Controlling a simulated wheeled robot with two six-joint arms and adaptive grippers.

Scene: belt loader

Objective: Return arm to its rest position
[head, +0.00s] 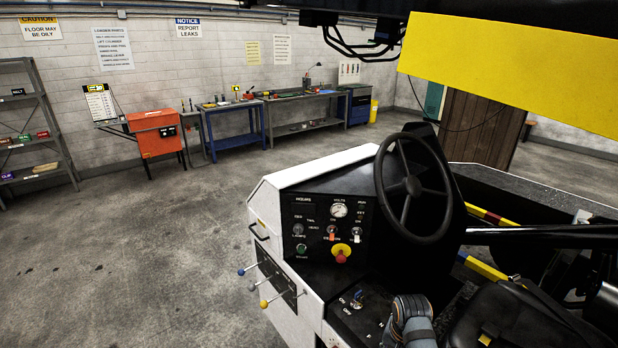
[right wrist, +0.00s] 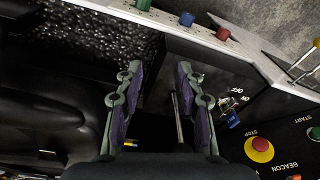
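My right gripper (right wrist: 160,72) shows in the right wrist view with its two purple-padded fingers well apart. A thin dark rod (right wrist: 178,118) shows between them, closer to the right finger; whether it touches the finger I cannot tell. Beyond the fingertips is a dark console surface. In the head view a blue-grey jointed part at the bottom centre seems to be part of my right arm, beside the console (head: 318,215). The right fingers are not clear there. My left gripper is not in view.
The steering wheel (head: 412,187) stands close above the console. The red stop button (head: 342,252) shows, also in the right wrist view (right wrist: 259,148). A key switch (head: 357,298) is near my arm. A seat (head: 520,315) lies right. Open floor (head: 130,245) lies left.

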